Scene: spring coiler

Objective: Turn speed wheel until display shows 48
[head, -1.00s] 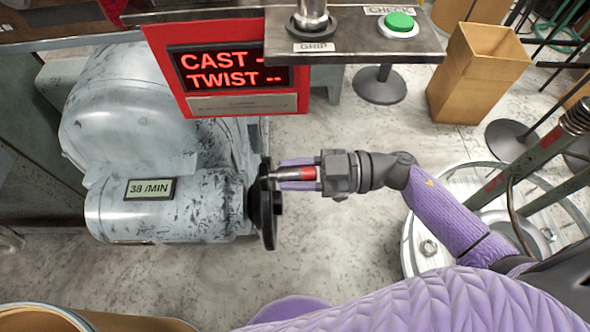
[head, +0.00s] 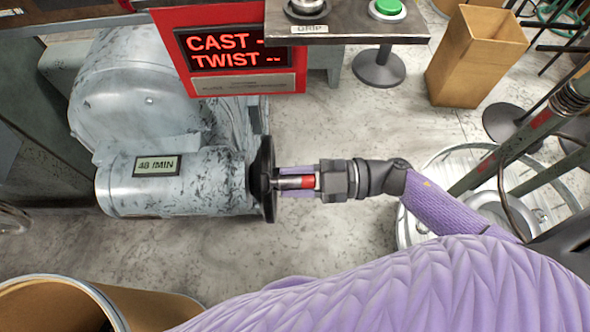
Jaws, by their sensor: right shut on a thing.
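The speed wheel (head: 263,178) is a black disc seen nearly edge-on at the right end of the grey motor housing (head: 200,190). Its crank handle (head: 307,182), a metal pin with a red section, sticks out to the right. My right gripper (head: 298,182) is shut on the handle, with its lilac fingers above and below it. The small display (head: 158,166) on the housing appears to read 48 /MIN. My left gripper is out of the picture.
A red panel (head: 298,75) reading CAST and TWIST hangs above, beside a metal shelf (head: 350,30) with a green button (head: 387,8). A cardboard bin (head: 475,60) stands at the back right. A round drum (head: 60,285) is at the lower left.

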